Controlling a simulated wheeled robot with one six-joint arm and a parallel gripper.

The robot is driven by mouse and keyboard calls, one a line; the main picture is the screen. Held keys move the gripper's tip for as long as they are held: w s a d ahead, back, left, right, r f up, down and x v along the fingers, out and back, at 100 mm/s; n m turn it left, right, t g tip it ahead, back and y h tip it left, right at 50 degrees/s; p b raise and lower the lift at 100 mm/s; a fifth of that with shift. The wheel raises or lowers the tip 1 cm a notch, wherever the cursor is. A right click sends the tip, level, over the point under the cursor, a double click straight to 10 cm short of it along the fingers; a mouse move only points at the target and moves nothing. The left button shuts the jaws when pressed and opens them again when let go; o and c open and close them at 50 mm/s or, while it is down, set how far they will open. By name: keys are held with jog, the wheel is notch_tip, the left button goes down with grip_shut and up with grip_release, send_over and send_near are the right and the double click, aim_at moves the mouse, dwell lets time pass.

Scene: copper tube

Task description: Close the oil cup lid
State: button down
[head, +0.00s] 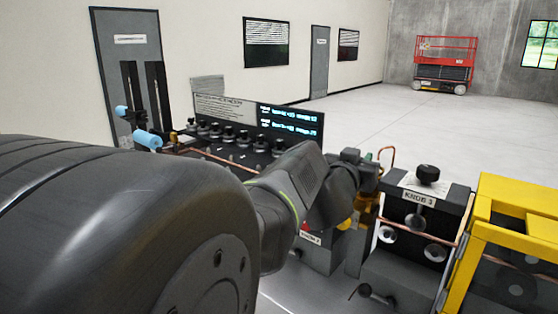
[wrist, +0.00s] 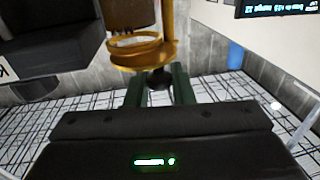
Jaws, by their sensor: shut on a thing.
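The oil cup (wrist: 131,14) is a brass-coloured cylinder at the top of the wrist view. Its lid (wrist: 150,58) appears as a round brass-coloured disc with a raised ring, just beyond my fingertips. My gripper (wrist: 158,82) has its two green fingers on either side of a small dark ball at the lid's edge and is shut on it. The lid looks set at an angle to the cup; I cannot tell the gap exactly. In the head view a brass-coloured part of the cup (head: 365,203) shows beside my gripper, mostly hidden by my arm.
A machine block labelled KNOB 3 (head: 412,215) with a black knob stands right of my gripper. A yellow frame (head: 490,215) is at the far right. A panel with several knobs and a display (head: 290,120) stands behind. Copper tubes run nearby. Open floor lies beyond.

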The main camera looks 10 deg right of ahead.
jog(key=shift+d+n+t+y+b, duration=0.3)
jog(key=shift+n+t+y+b, duration=0.35)
jog(key=shift+b, duration=1.5)
jog(key=n+y+b, duration=0.1)
jog(key=b, duration=0.6)
jog(key=n+t+y+b, duration=0.1)
jog(key=y+b, duration=0.1)
jog(key=b, duration=0.5)
jog(key=shift+d+f+t, duration=0.25)
jog(key=shift+d+f, duration=0.1)
jog(key=shift+d, duration=0.05)
jog(key=y+b, duration=0.1)
jog(key=b, duration=0.2)
jog(key=n+y+b, duration=0.1)
jog(key=b, duration=0.2)
jog(key=shift+d+t+b, duration=0.25)
jog(key=shift+t+b, duration=0.15)
jog(key=shift+d+n+y+b, duration=0.25)
jog(key=shift+n+y+b, duration=0.6)
jog(key=shift+y+b, duration=0.3)
jog(key=shift+d+r+n+t+y+b, duration=0.15)
jog(key=shift+n+t+y+b, duration=0.25)
jog(key=shift+n+y+b, duration=0.45)
jog(key=shift+p, duration=0.3)
jog(key=c, duration=1.3)
grip_release()
jog(key=shift+s, duration=0.1)
jog(key=shift+c, duration=0.2)
jog(key=shift+r, duration=0.1)
jog(key=shift+r+m, duration=0.25)
